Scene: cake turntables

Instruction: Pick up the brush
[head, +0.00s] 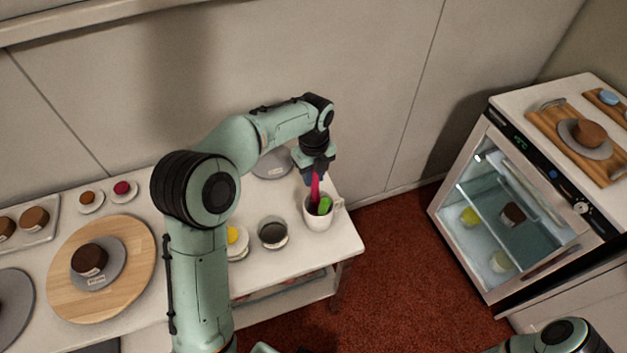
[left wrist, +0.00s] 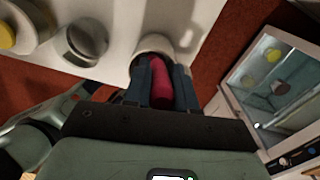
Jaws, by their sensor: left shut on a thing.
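A pink-red brush (head: 316,190) stands upright in a white mug (head: 318,221) at the right end of the white table. My left gripper (head: 312,180) is above the mug and shut on the brush's upper part. In the left wrist view the red brush (left wrist: 161,84) shows between the two dark fingers (left wrist: 160,80), with the mug's rim (left wrist: 152,43) beyond. The brush's lower end is hidden inside the mug. A green item (head: 325,205) also stands in the mug. My right gripper is not in view; only part of my right arm shows at the lower right.
A dark-filled cup (head: 272,233) stands left of the mug, and a grey plate (head: 272,163) lies behind. A wooden turntable (head: 135,262) with a small cake is further left. A glass-fronted fridge (head: 510,205) stands at the right, across a red floor.

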